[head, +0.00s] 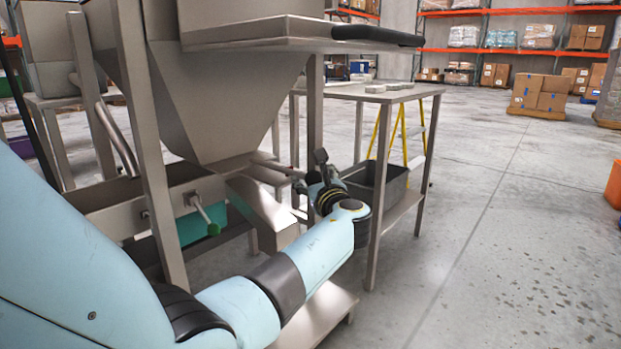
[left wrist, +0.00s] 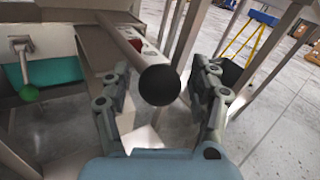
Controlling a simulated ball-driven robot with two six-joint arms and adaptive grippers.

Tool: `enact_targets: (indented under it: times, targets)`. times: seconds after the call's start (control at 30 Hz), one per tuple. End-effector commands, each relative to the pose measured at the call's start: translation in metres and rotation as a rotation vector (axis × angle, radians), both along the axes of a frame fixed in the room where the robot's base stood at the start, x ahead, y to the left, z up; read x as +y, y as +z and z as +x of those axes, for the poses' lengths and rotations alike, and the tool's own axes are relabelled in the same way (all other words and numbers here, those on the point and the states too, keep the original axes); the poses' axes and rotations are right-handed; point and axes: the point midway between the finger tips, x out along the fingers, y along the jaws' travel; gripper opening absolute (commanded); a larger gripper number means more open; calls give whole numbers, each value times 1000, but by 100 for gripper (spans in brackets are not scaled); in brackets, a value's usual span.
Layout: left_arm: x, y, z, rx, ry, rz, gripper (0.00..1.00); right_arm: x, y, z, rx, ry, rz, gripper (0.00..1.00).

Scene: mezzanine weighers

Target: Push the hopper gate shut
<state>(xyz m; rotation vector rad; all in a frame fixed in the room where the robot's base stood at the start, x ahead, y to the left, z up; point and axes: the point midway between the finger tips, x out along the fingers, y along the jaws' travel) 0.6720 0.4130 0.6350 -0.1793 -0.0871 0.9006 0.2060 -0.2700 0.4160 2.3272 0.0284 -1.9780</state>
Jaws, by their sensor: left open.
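The steel hopper (head: 225,105) stands at the left of the head view and narrows to an outlet at its bottom. A metal rod (head: 278,167) sticks out from under the outlet toward my left gripper (head: 312,172). In the left wrist view the rod (left wrist: 122,38) ends in a round black knob (left wrist: 160,85). The knob sits between my left gripper's open fingers, and neither finger visibly closes on it. The gate plate itself is mostly hidden under the hopper, so I cannot tell how far out it is. My right gripper is not in view.
A steel chute (head: 265,212) slopes below the outlet. Left of it a short lever with a green knob (head: 213,229) juts out. A steel table (head: 385,92) with a grey bin (head: 378,188) below stands behind my gripper. Open floor lies right.

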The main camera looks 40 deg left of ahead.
Motion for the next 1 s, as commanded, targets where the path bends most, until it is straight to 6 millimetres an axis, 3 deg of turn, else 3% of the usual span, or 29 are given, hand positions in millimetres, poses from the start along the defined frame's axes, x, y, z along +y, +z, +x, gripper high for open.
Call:
enact_targets:
  times: [0.1, 0.57, 0.77, 0.87, 1.0]
  targets:
    - [0, 0, 0, 0, 0, 0, 59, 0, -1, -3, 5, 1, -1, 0]
    - [-1, 1, 1, -2, -3, -1, 0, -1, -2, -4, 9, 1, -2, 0]
    - [1, 1, 2, -2, -6, 0, 0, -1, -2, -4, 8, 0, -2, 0]
    - [16, 3, 3, -3, -6, 4, 0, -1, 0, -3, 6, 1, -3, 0]
    - [51, 4, 6, -4, -4, 5, 0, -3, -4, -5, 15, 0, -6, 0]
